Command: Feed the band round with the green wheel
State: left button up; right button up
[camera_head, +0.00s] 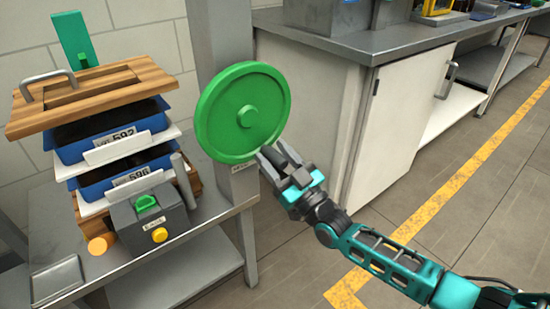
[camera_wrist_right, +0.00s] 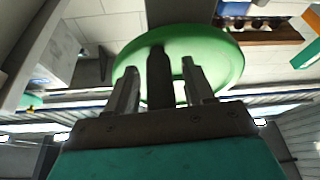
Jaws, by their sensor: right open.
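The green wheel (camera_head: 242,112) is a round disc with a raised rim and a small hub, standing beside a grey post. My right gripper (camera_head: 274,160) is at the wheel's lower right rim, with its fingers apart. In the right wrist view, a dark cylindrical peg (camera_wrist_right: 160,78) stands between the two open fingers, in front of the green wheel (camera_wrist_right: 215,52). It looks like a handle on the wheel; whether a finger touches it, I cannot tell. I cannot make out a band. My left gripper is not in view.
A stack of blue trays (camera_head: 72,150) under a wooden lid (camera_head: 120,92) stands on a metal table (camera_head: 200,232) at left. A grey box (camera_head: 150,222) with green and yellow knobs sits in front. A metal-topped counter (camera_head: 350,42) is behind my right arm.

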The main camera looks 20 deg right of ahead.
grip_shut()
dwell(0.5)
